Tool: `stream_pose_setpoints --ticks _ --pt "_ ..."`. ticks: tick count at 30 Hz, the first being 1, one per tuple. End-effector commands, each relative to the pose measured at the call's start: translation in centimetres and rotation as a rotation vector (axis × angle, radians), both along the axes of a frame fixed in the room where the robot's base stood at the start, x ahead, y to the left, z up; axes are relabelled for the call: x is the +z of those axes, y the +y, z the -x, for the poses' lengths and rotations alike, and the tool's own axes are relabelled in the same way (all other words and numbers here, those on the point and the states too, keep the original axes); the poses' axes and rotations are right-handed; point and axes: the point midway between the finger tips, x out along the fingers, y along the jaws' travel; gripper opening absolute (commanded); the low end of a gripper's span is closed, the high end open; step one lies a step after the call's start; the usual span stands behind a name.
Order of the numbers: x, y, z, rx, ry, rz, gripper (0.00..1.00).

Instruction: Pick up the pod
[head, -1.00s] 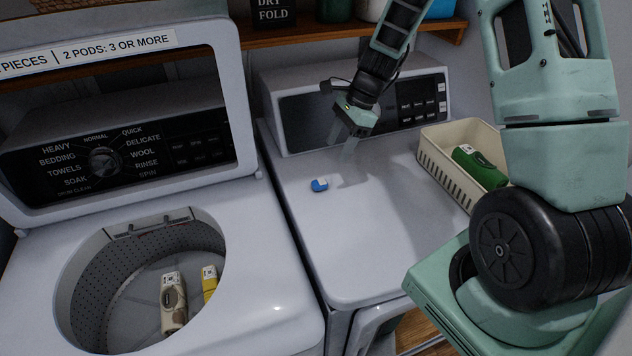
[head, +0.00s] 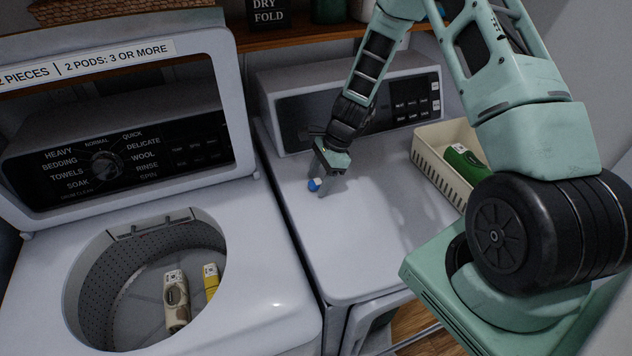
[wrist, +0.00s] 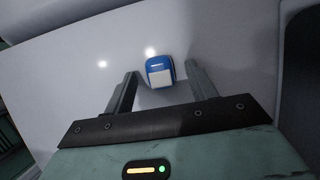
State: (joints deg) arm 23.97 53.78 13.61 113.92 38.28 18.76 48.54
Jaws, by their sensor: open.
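The pod (head: 314,185) is a small blue and white block lying on the white dryer top (head: 360,240). In the wrist view the pod (wrist: 160,71) sits just beyond and roughly between the two fingertips, with a gap on each side. My gripper (head: 324,184) is open and points down over the dryer top, close by the pod. In the wrist view my gripper's two fingers (wrist: 163,78) are spread apart with nothing held between them. In the head view the fingers partly overlap the pod, so contact there cannot be told.
A cream basket (head: 428,165) with a green item (head: 465,163) stands at the dryer's right side. The open washer drum (head: 90,285) at left holds a beige patterned item (head: 176,300) and a yellow one (head: 211,281). The dryer's control panel (head: 405,108) rises behind. The dryer top's front is clear.

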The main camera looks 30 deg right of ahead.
Motion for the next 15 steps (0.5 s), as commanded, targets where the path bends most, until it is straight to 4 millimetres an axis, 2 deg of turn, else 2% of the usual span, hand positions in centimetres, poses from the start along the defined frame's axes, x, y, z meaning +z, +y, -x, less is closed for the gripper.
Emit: stream_pose_setpoints --ticks 5,6,11,15 --pt "-0.06 0.01 -0.02 0.000 -0.001 0.000 0.56" --pt "-0.06 0.01 -0.02 0.000 -0.001 0.000 0.54" --pt "-0.04 0.00 -0.01 0.000 0.000 0.000 0.09" --pt "-0.03 0.00 -0.01 0.000 0.000 0.000 0.09"
